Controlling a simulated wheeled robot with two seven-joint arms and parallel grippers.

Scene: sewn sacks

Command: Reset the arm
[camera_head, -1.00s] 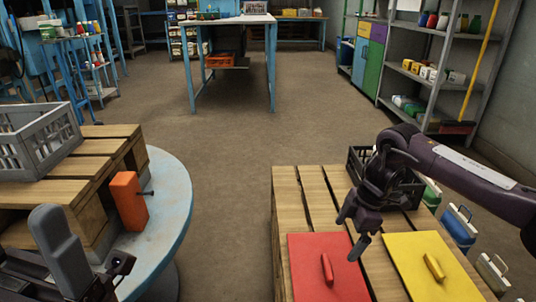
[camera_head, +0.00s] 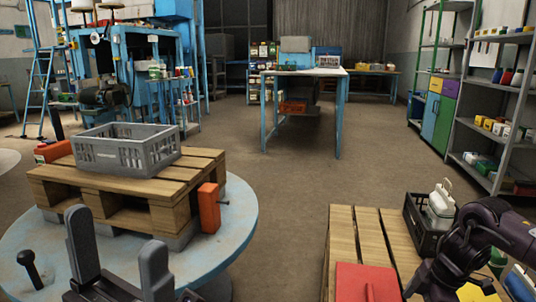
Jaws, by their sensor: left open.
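My left gripper (camera_head: 114,234) is at the bottom left, its two grey fingers upright and well apart with nothing between them. It is in front of the round pale-blue table (camera_head: 222,243). My right arm is purple and comes in from the right. Its gripper (camera_head: 442,284) is low at the bottom right, over the slatted wooden pallet near the red panel (camera_head: 366,282) and the yellow panel (camera_head: 478,293). I cannot make out whether its fingers are open or shut.
A wooden pallet (camera_head: 190,176) on the round table bears a grey crate (camera_head: 126,155), with an orange block (camera_head: 209,208) beside it. The right pallet (camera_head: 342,228) bears a black crate (camera_head: 413,214) with a white bottle-like thing (camera_head: 440,203). Open floor lies between.

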